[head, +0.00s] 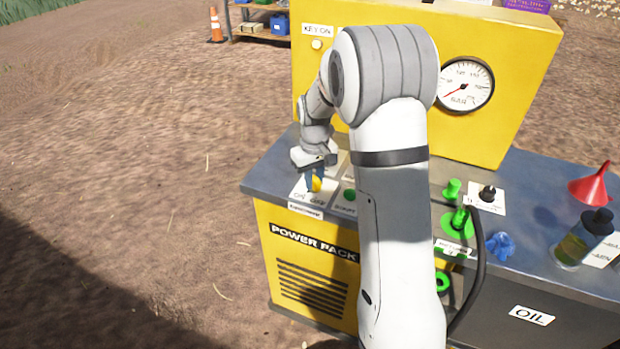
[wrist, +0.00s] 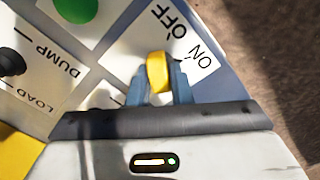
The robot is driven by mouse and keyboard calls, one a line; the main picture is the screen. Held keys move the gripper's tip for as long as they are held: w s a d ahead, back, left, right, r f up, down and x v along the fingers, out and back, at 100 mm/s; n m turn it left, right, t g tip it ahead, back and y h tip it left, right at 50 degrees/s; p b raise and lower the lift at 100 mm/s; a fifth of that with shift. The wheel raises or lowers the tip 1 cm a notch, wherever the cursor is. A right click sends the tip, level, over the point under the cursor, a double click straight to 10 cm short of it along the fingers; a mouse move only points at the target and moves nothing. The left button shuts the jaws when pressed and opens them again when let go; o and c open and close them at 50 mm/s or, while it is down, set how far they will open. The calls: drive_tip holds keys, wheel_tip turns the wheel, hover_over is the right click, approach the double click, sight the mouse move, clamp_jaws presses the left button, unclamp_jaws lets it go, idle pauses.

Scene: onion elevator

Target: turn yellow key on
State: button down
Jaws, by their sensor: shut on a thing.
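The yellow key (head: 316,184) stands on a white label plate at the left front of the power pack's top. In the wrist view the yellow key (wrist: 158,71) sits between the two blue-grey fingers, near the printed words OFF and ON. My gripper (head: 315,178) points down at the plate and is shut on the key; it also shows in the wrist view (wrist: 159,84). The key's lower part is partly hidden by the fingers. A KEY ON lamp (head: 317,44) is on the upright yellow panel and looks pale yellow.
A green button (head: 349,195) is just right of the key, and a black lever (wrist: 12,62) with DUMP and LOAD labels is beyond it. Green knobs (head: 452,190), a red funnel (head: 592,184) and an oil bottle (head: 580,240) stand farther right. A pressure gauge (head: 465,84) is on the panel.

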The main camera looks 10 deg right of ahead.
sight(315, 178)
drive_tip(key=shift+d, duration=0.1)
drive_tip(key=c, duration=1.3)
unclamp_jaws()
wheel_tip(315, 178, up, 7)
drive_tip(key=shift+r, duration=0.4)
